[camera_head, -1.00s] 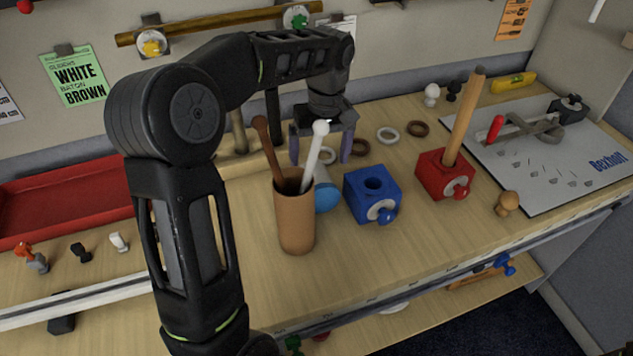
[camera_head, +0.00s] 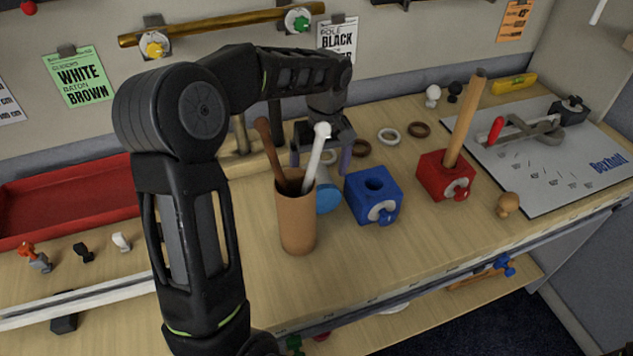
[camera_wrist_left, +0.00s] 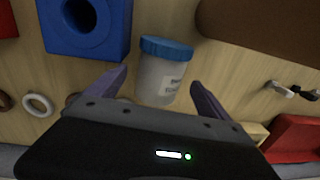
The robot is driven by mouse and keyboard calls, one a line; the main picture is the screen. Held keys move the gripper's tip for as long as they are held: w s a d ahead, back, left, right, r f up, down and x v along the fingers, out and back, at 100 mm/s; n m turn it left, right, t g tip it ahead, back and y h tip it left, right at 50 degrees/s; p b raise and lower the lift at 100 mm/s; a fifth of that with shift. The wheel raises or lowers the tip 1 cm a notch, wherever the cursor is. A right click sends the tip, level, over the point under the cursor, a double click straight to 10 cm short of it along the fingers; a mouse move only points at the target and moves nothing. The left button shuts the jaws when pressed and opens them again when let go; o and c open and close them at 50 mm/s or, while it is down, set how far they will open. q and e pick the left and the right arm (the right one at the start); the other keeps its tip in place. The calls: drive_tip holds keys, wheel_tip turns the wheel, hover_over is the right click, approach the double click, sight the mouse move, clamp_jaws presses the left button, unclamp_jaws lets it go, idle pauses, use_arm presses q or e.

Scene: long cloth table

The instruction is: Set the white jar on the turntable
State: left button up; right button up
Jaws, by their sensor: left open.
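The jar (camera_wrist_left: 165,78) has a whitish body, a dark-lettered label and a blue lid. In the left wrist view it shows between my open left fingers (camera_wrist_left: 157,81), with gaps on both sides. It seems to lie on its side. In the head view, its blue lid (camera_head: 328,199) shows behind the brown cup; most of its body is hidden. My left gripper (camera_head: 321,160) hangs just behind it, pointing down, partly hidden by the sticks in the cup. I cannot make out a turntable. My right gripper is not in view.
A brown cup (camera_head: 297,225) with two sticks stands in front of the jar. A blue block (camera_head: 372,193) sits right beside it, and a red block (camera_head: 437,178) with a wooden rod farther right. A red tray (camera_head: 65,203) is at left. The front middle bench is clear.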

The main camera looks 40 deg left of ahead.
sight(319, 174)
use_arm(q)
wheel_tip(319, 174, down, 4)
drive_tip(key=shift+s+a+f+p, duration=0.1)
drive_tip(key=shift+a+p, duration=0.05)
drive_tip(key=shift+p, duration=0.2)
idle(0.4)
drive_tip(key=c, duration=1.6)
wheel_tip(319, 174, up, 10)
drive_tip(key=shift+r+b, duration=0.1)
drive_tip(key=shift+b, duration=0.5)
